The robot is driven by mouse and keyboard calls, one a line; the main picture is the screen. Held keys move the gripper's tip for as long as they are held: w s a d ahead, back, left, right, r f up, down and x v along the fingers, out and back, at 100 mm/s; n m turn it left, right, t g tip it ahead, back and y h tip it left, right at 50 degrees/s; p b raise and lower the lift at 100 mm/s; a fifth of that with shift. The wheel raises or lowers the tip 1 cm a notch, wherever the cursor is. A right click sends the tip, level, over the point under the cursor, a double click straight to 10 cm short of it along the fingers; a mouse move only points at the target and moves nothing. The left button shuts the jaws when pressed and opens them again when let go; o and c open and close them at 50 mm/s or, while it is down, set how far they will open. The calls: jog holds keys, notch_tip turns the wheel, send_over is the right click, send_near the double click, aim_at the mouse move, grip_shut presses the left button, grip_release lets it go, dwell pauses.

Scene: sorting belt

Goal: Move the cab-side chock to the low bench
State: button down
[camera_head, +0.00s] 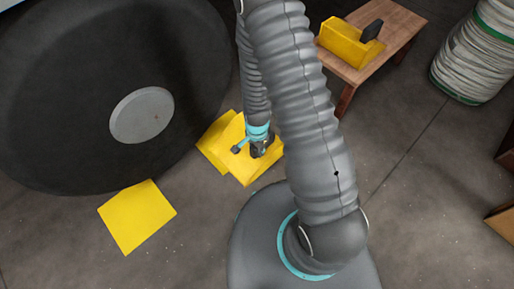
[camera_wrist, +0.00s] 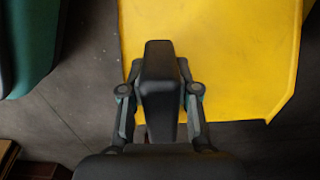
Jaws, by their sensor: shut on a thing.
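A yellow chock (camera_head: 245,172) is on the floor, or very close to it, beside the big black tyre. My gripper (camera_head: 259,149) is over it, shut on its black handle, which also shows between the fingers in the wrist view (camera_wrist: 158,70). The chock's yellow face fills the upper right of the wrist view (camera_wrist: 235,60). My arm covers part of it in the head view. The low wooden bench (camera_head: 400,25) stands at the upper right. I cannot tell from any marking which chock is the cab-side one.
Another yellow chock (camera_head: 345,43) with a black handle sits on the bench's left part. A yellow piece (camera_head: 137,215) lies by the tyre (camera_head: 60,90) at lower left. A cable reel (camera_head: 478,55) stands right of the bench. Floor between my arm and the reel is clear.

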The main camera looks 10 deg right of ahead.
jog(key=shift+r+p, duration=1.7)
jog(key=shift+r, duration=2)
